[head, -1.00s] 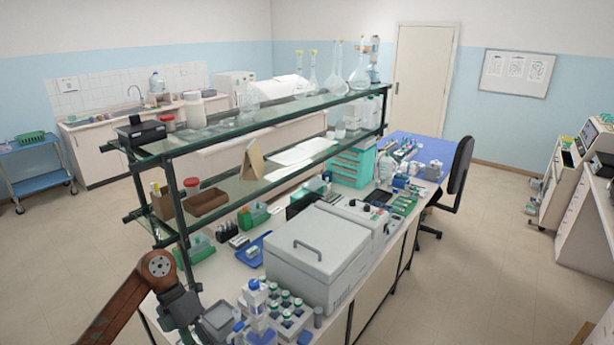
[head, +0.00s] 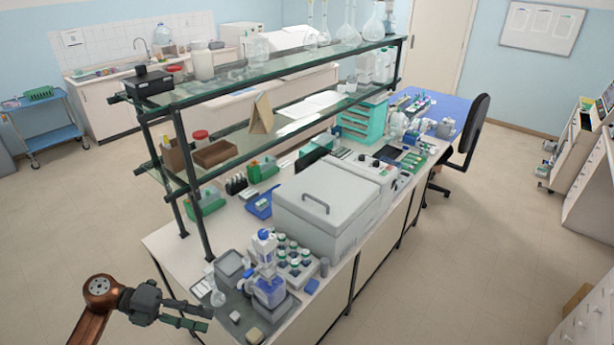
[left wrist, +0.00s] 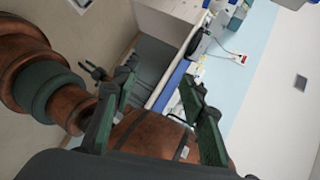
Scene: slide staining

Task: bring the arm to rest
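My left arm comes in from the lower left of the head view. Its gripper (head: 203,318) is beside the near left end of the bench (head: 165,245), pointing right toward the staining items. The fingers are apart with nothing between them. In the left wrist view the two dark green fingers (left wrist: 157,105) are also spread, with an empty gap.
A grey lidded box (head: 325,200) stands behind. A glass shelf (head: 230,92) rises over the bench.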

